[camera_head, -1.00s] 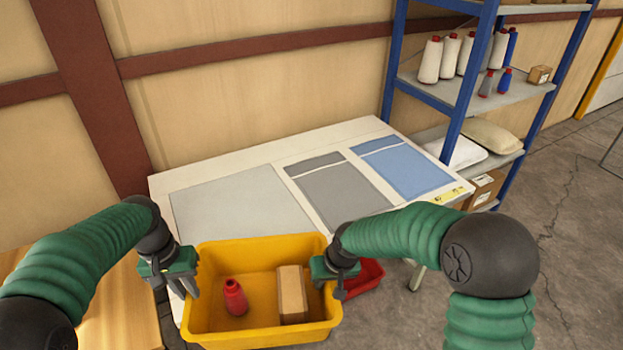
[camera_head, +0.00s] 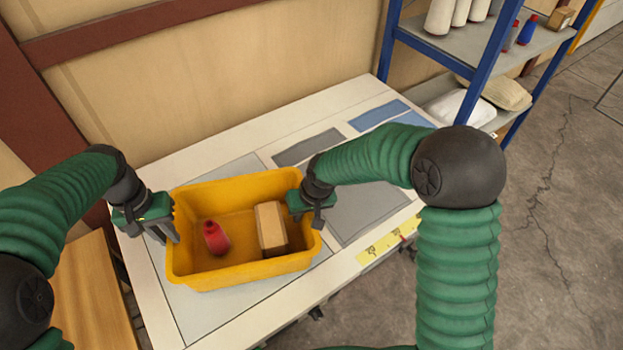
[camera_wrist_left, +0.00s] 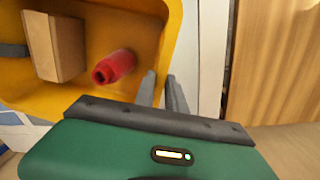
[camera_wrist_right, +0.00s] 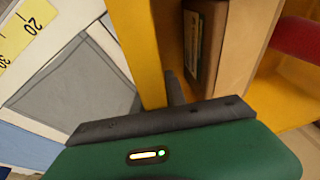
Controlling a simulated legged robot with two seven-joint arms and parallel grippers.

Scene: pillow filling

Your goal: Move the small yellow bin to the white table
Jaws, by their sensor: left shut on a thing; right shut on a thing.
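The small yellow bin (camera_head: 205,278) is over the left part of the white table (camera_head: 205,148) in the head view. I cannot tell whether its base touches the tabletop. It holds a red bottle (camera_head: 217,240) and a brown box (camera_head: 271,228). My left gripper (camera_head: 172,232) is shut on the bin's left wall; its fingers also show at the yellow rim in the left wrist view (camera_wrist_left: 163,95). My right gripper (camera_head: 312,215) is shut on the right wall, which also shows in the right wrist view (camera_wrist_right: 137,45).
Grey and blue panels and a yellow ruler strip (camera_head: 388,241) lie on the tabletop right of the bin. A wooden surface (camera_head: 88,300) is at the lower left. A blue shelf rack (camera_head: 480,75) stands at the back right.

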